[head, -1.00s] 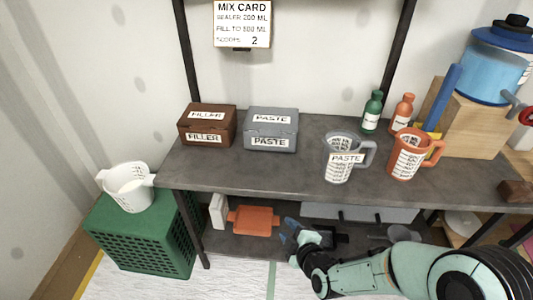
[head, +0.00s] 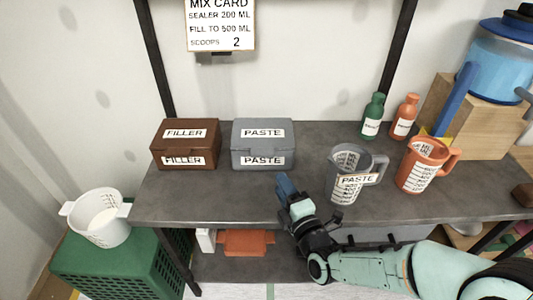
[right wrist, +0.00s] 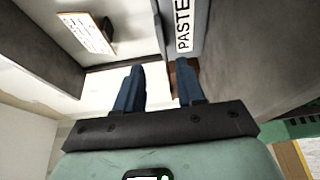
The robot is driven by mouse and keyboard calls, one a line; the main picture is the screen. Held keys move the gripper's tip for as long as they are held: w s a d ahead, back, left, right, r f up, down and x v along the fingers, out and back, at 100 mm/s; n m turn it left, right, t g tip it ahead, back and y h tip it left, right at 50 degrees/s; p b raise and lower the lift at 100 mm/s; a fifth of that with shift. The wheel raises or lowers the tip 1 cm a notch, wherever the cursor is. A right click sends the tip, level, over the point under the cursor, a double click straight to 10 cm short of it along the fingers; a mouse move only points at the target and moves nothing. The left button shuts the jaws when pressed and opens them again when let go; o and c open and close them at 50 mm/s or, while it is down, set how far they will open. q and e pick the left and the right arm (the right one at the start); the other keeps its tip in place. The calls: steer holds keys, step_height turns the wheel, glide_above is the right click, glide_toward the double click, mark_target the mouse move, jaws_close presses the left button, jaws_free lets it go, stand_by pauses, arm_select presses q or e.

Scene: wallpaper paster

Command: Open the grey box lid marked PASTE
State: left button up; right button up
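The grey PASTE box (head: 263,146) stands on the dark worktop with its lid shut, PASTE labels on the lid and front. Part of it with a PASTE label shows at the top of the right wrist view (right wrist: 184,28). My right gripper (head: 285,183) is over the worktop's front edge, in front of and slightly right of the box, apart from it. Its two blue fingers stand apart with nothing between them in the right wrist view (right wrist: 159,78). My left gripper is out of view.
A brown FILLER box (head: 185,146) stands just left of the PASTE box. A grey PASTE jug (head: 347,188) and an orange jug (head: 420,172) stand to the right, with green (head: 373,113) and orange (head: 404,115) bottles behind. The worktop (head: 230,196) before the boxes is clear.

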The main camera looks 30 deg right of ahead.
mark_target(264, 156)
steer(key=shift+w+r+p, duration=0.1)
steer(key=shift+w+p, duration=0.3)
steer(key=shift+w, duration=0.05)
steer(key=w, duration=0.3)
steer(key=w+d+b, duration=0.1)
steer(key=w, duration=0.6)
steer(key=shift+w+d, duration=0.25)
steer(key=shift+d, duration=0.15)
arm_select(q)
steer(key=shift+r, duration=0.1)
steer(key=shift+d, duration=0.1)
arm_select(e)
jaws_close()
